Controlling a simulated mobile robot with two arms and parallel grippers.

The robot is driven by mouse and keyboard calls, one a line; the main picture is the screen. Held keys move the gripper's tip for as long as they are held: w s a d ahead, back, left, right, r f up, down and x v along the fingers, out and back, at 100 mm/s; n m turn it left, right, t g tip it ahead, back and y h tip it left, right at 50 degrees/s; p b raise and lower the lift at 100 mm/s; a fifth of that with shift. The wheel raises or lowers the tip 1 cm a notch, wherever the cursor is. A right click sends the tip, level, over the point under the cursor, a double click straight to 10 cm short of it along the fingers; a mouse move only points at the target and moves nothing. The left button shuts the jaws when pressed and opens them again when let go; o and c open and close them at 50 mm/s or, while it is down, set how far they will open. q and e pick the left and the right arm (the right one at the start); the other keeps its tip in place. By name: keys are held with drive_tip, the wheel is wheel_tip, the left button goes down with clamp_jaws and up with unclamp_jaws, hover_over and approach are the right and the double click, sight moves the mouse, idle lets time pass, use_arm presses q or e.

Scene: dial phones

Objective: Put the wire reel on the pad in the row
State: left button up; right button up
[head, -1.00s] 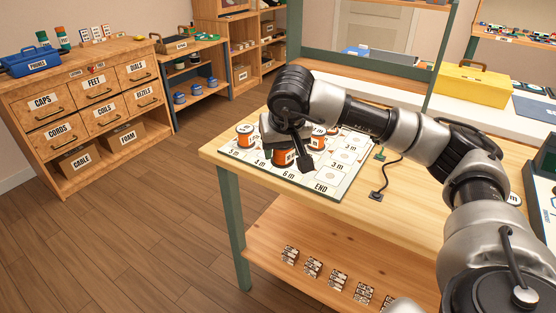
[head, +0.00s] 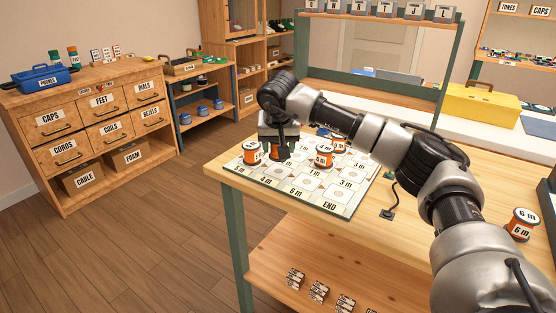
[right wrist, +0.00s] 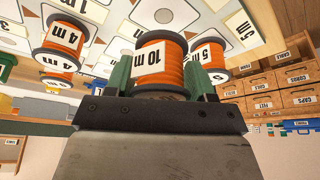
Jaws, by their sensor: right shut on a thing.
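My right gripper (head: 278,148) is shut on an orange wire reel (head: 280,153) with black flanges, over the upper left of the board. In the right wrist view this reel (right wrist: 160,62), labelled 10 m, sits between the two green fingers of the gripper (right wrist: 160,82). I cannot tell whether it touches the board. The white board (head: 345,209) has pads printed with lengths and END at its near corner. Other orange reels stand on it: one to the left (head: 252,153), one to the right (head: 324,156), and one behind. My left gripper is not in view.
A reel labelled 6 m (head: 521,225) stands on the table (head: 420,235) at the right. A small black object (head: 388,213) with a cable lies beside the board. The neighbouring reels stand close to my gripper. A yellow toolbox (head: 480,108) is at the back right.

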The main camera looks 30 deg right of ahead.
sight(278, 169)
drive_tip(key=shift+w+f, duration=0.2)
drive_tip(key=shift+f, duration=0.15)
wheel_tip(278, 169, down, 2)
drive_tip(key=shift+s+f+b, duration=0.1)
drive_tip(key=shift+f+b, duration=0.15)
drive_tip(key=shift+b, duration=0.15)
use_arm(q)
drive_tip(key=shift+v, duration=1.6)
use_arm(e)
drive_tip(key=shift+f, duration=0.45)
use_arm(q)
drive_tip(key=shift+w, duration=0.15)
use_arm(e)
drive_tip(key=shift+f, duration=0.15)
drive_tip(key=o, duration=1)
drive_tip(key=shift+c, duration=0.2)
